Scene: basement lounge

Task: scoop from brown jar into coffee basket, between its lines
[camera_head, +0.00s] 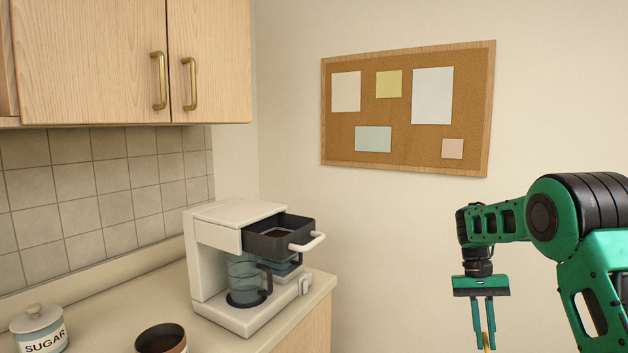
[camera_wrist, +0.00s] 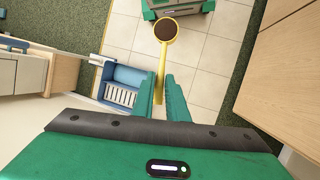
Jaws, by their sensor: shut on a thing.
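My gripper (camera_head: 484,346) hangs fingers down at the right in the head view, well right of the coffee machine. It is shut on the handle of a yellow scoop (camera_wrist: 161,68). In the wrist view the scoop bowl (camera_wrist: 166,29) holds brown grounds. The coffee basket (camera_head: 279,238) is a dark drawer with a white handle, pulled out of the white coffee machine (camera_head: 215,241). Its inside is partly visible; I cannot make out its lines. The brown jar (camera_head: 176,349) stands open on the counter, cut off by the bottom edge of the head view, dark inside.
A glass carafe (camera_head: 245,281) stands in the machine below the basket. A lidded sugar jar (camera_head: 40,330) is at the far left of the counter. Cupboards (camera_head: 90,65) hang above. A corkboard (camera_head: 400,107) is on the wall. Open space lies between machine and arm.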

